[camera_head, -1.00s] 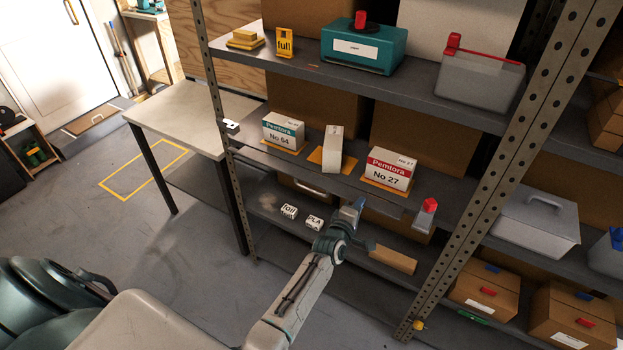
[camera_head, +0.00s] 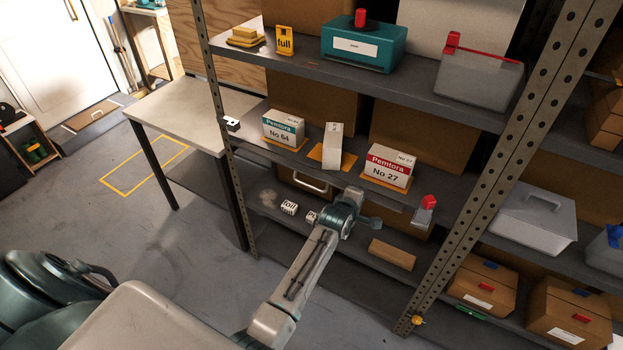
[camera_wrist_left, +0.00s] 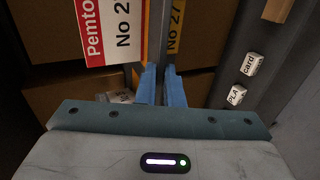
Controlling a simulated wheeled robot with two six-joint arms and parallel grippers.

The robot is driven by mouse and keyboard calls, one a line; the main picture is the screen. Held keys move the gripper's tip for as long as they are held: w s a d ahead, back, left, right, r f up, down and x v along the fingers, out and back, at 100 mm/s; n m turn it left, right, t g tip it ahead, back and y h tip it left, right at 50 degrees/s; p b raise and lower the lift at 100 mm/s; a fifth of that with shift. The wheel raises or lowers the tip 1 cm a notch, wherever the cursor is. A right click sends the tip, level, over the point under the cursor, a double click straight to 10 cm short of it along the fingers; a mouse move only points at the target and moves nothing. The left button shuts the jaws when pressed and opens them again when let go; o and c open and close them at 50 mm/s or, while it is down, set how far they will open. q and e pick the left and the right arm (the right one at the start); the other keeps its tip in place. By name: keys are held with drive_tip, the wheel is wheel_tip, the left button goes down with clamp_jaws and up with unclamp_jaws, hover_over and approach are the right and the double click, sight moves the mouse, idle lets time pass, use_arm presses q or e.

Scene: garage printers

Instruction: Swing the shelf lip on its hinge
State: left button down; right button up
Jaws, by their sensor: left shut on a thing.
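My left gripper (camera_wrist_left: 160,80) has its blue fingers closed on a thin grey edge piece in the left wrist view. This seems to be the shelf lip (camera_wrist_left: 200,42), a grey strip beside the box labelled Pemtora No 27 (camera_wrist_left: 108,30). In the head view my left arm reaches up to the front edge of the middle shelf (camera_head: 455,205), below the No 27 box (camera_head: 388,167). The fingertips are hidden there by the wrist, and the lip's hinge and angle cannot be made out. My right gripper is not in view.
On the lower shelf, a white cube (camera_head: 289,207) and a wooden block (camera_head: 392,254) lie near my left wrist. A red-topped item (camera_head: 425,209) stands to its right. A perforated upright (camera_head: 470,225) rises further right. Open floor (camera_head: 180,260) lies left of the arm.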

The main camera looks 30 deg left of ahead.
use_arm(q)
drive_tip(key=shift+w+r+g, duration=0.2)
drive_tip(key=shift+r+g, duration=0.15)
drive_tip(key=shift+g, duration=0.15)
drive_tip(key=shift+w+r+g, duration=0.45)
drive_tip(key=shift+r+g, duration=0.2)
drive_tip(key=shift+g, duration=0.55)
drive_tip(key=shift+w+g, duration=0.15)
drive_tip(key=shift+g, duration=0.45)
drive_tip(key=shift+r, duration=0.1)
